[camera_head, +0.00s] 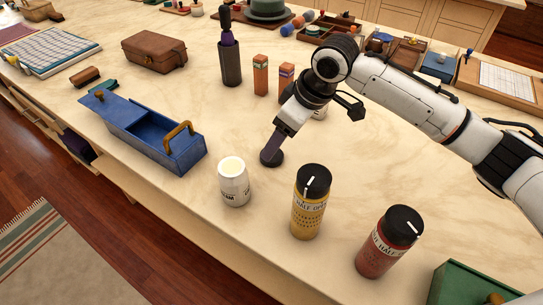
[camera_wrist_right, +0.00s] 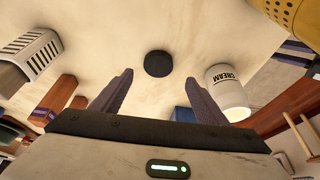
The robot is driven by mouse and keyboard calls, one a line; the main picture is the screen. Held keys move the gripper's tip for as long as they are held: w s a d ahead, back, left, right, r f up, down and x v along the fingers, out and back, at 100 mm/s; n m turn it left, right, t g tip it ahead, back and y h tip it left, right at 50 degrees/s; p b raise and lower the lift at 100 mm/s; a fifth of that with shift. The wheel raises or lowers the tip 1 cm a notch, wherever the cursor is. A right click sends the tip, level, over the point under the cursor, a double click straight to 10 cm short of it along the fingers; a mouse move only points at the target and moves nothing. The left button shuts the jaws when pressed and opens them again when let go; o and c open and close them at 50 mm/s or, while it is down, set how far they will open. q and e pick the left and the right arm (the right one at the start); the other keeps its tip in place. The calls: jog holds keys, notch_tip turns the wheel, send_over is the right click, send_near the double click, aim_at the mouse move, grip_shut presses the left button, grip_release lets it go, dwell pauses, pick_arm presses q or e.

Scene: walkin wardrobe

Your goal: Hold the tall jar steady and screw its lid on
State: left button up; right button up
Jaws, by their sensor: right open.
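A round black lid (camera_head: 271,158) lies flat on the table; it also shows in the right wrist view (camera_wrist_right: 157,64). My right gripper (camera_head: 273,147) points down just over the lid, with its two fingers (camera_wrist_right: 155,88) spread and nothing between them. A white jar marked CREAM (camera_head: 234,187) stands upright in front of the lid, its top pale and without a black lid; it shows in the wrist view (camera_wrist_right: 228,95). A tall yellow jar (camera_head: 308,213) and a tall red jar (camera_head: 380,255) stand to the right, each with a black top. My left gripper is not in view.
A blue box (camera_head: 185,155) with a wooden handle lies left of the white jar. A dark holder (camera_head: 230,65) and two orange-brown blocks (camera_head: 260,77) stand behind the lid. A green box (camera_head: 455,285) is at bottom right. The table's front edge is close to the jars.

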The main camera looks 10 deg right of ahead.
aim_at(276, 156)
jog(key=shift+w+a+f, duration=0.1)
jog(key=shift+f, duration=0.2)
jog(key=shift+f, duration=0.1)
jog(key=x, duration=0.5)
jog(key=shift+d+f, duration=0.15)
jog(key=shift+d, duration=0.15)
jog(key=c, duration=1.1)
